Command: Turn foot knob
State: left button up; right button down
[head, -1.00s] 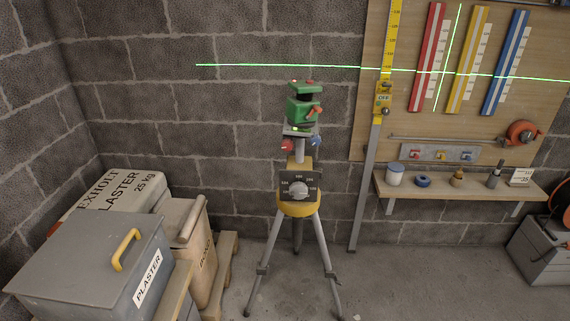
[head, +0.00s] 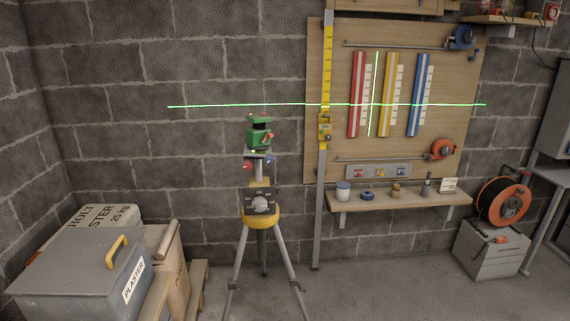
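A green laser level (head: 259,132) sits on top of a tripod (head: 262,236) in front of the block wall. Below its head are a red foot knob (head: 247,166) on the left and a blue foot knob (head: 271,160) on the right. A dark dial plate with a grey round knob (head: 260,204) is on the front of the tripod's yellow collar. The laser throws a green horizontal line (head: 215,106) and a short, near-vertical line on the board. The horizontal line looks nearly level. Neither of my grippers is in view.
A grey plaster bin (head: 75,270) and sacks stand at the lower left, close to the tripod. A wooden board (head: 455,110), a yellow-topped staff (head: 326,80) and a shelf (head: 400,200) are to the right. An orange cable reel (head: 503,202) sits farther right. Floor right of the tripod is clear.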

aim_at(247, 165)
jog(key=z, duration=0.5)
jog(key=i, duration=0.95)
jog(key=z, duration=0.2)
